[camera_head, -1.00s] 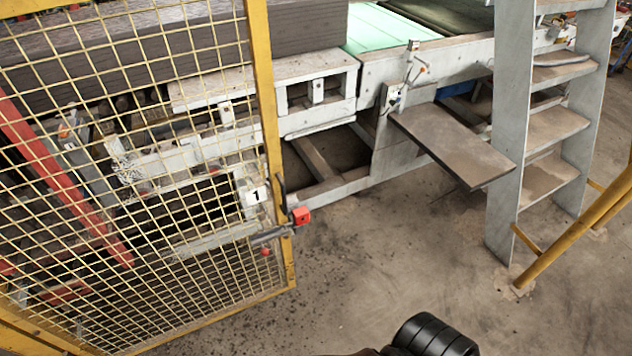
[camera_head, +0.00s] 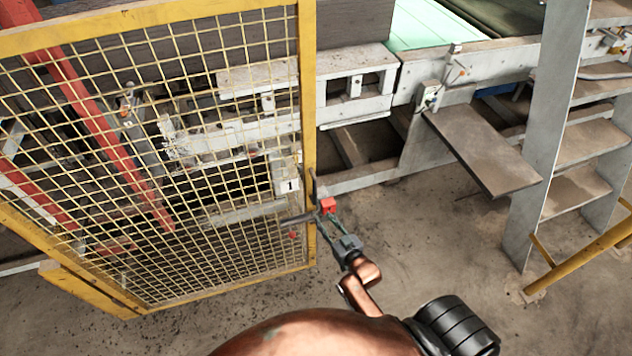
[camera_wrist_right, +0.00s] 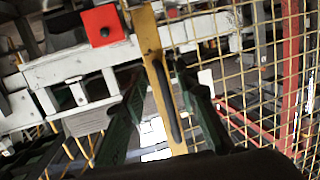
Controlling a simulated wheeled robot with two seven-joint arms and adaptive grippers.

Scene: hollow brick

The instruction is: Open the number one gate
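The number one gate is a yellow-framed mesh panel (camera_head: 308,120) on the left in the head view, with a white "1" sign (camera_head: 289,186) near its right edge. It appears closed across the machinery. A black upright handle (camera_head: 314,186) sits on its edge post and also shows in the wrist view (camera_wrist_right: 172,110). A red block (camera_head: 327,205) is beside the handle. My right gripper (camera_head: 326,221) is at the gate edge, just below the red block. In the wrist view its open green fingers (camera_wrist_right: 158,75) flank the post and handle; contact cannot be told. My left gripper is out of view.
A brown sloping plate (camera_head: 485,150) juts from the pale machine frame at the right. A metal ladder (camera_head: 540,140) and a yellow rail (camera_head: 575,255) stand further right. The concrete floor (camera_head: 430,235) right of the gate is clear.

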